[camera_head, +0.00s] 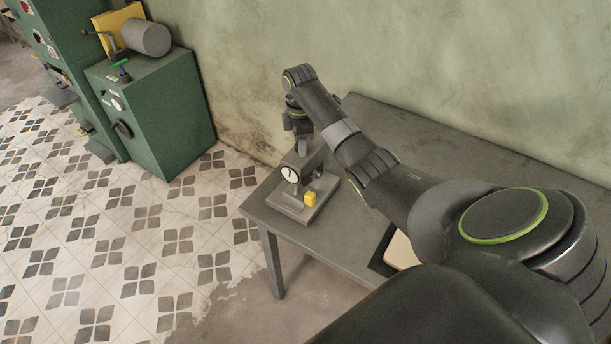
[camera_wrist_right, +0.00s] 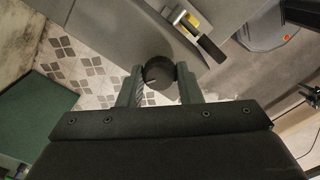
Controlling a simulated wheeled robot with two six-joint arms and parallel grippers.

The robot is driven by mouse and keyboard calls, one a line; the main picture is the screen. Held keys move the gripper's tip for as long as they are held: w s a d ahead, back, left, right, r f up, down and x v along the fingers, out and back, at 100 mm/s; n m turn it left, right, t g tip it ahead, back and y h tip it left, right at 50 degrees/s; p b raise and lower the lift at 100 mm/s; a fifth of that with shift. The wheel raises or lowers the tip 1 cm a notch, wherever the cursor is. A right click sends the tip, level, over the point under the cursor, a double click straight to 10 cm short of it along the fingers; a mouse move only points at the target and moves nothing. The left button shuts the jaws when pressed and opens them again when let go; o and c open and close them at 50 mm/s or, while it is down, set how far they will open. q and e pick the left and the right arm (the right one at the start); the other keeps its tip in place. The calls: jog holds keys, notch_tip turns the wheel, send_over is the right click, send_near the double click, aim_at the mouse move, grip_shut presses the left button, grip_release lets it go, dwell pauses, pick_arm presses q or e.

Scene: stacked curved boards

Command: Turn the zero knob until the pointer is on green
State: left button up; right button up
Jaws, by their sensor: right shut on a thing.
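A small grey gauge (camera_head: 308,170) with a white round dial (camera_head: 290,174) stands on a flat base (camera_head: 287,205) near the table's left end. A dark pointer line shows on the dial, but it is too small to tell whether it is on green. My right gripper (camera_head: 302,146) reaches down over the top of the gauge. In the right wrist view, my right gripper (camera_wrist_right: 158,78) has its two fingers on either side of a dark round knob (camera_wrist_right: 159,70), shut on it. The knob is hidden in the head view. My left gripper is in neither view.
A yellow block (camera_head: 310,198) sits on the gauge's base, right of the dial. The grey table (camera_head: 440,140) is largely bare behind my right arm. A dark-framed flat item (camera_head: 398,252) lies partly behind the arm. Green cabinets (camera_head: 165,125) stand at the left, on tiled floor.

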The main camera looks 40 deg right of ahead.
jog(key=shift+r, duration=0.1)
jog(key=shift+m, duration=1.1)
jog(key=o, duration=0.7)
jog(key=shift+r, duration=2.95)
